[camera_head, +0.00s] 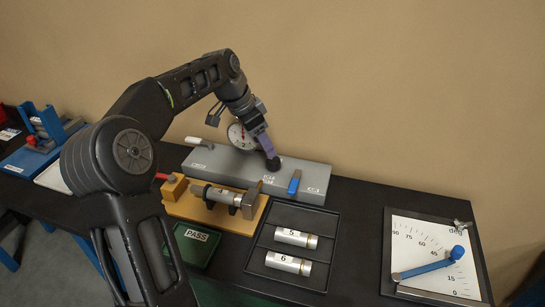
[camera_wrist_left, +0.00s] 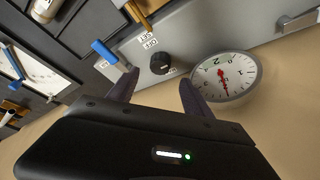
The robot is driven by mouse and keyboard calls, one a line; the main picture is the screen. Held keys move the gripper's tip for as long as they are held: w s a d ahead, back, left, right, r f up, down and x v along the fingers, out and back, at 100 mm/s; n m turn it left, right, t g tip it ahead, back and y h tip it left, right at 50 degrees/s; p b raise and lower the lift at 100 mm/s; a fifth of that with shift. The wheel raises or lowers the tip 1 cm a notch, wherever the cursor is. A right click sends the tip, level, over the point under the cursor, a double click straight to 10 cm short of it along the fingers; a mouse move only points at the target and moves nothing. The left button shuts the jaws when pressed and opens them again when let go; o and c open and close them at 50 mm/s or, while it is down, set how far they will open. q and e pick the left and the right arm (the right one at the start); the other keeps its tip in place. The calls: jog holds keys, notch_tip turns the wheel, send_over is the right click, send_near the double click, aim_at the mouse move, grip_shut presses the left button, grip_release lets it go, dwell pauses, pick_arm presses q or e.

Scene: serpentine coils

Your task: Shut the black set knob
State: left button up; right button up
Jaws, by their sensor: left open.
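The black set knob (camera_wrist_left: 160,63) is a round dark knob on the front of a grey panel box (camera_head: 225,167). In the head view the knob (camera_head: 274,164) sits just below my left gripper's fingertips. My left gripper (camera_head: 270,151) is open and empty, pointing down at the box. In the left wrist view the gripper's two fingers (camera_wrist_left: 158,88) stand apart, with the knob showing beyond the gap between them; I cannot tell whether they touch it. My right gripper is not in view.
A blue lever (camera_head: 295,182) is on the box right of the knob, and a white-tipped lever (camera_head: 199,141) at its left. In front are a wooden fixture (camera_head: 183,207) with a cylinder, a black tray (camera_head: 262,262) and a green PASS bin (camera_head: 187,254). An angle board (camera_head: 420,228) stands right.

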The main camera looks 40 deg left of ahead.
aim_at(273, 163)
pick_arm(q)
jog(key=p+x, duration=0.1)
jog(key=x, duration=0.6)
jog(key=shift+f, duration=0.1)
jog(key=shift+c, duration=0.6)
grip_shut()
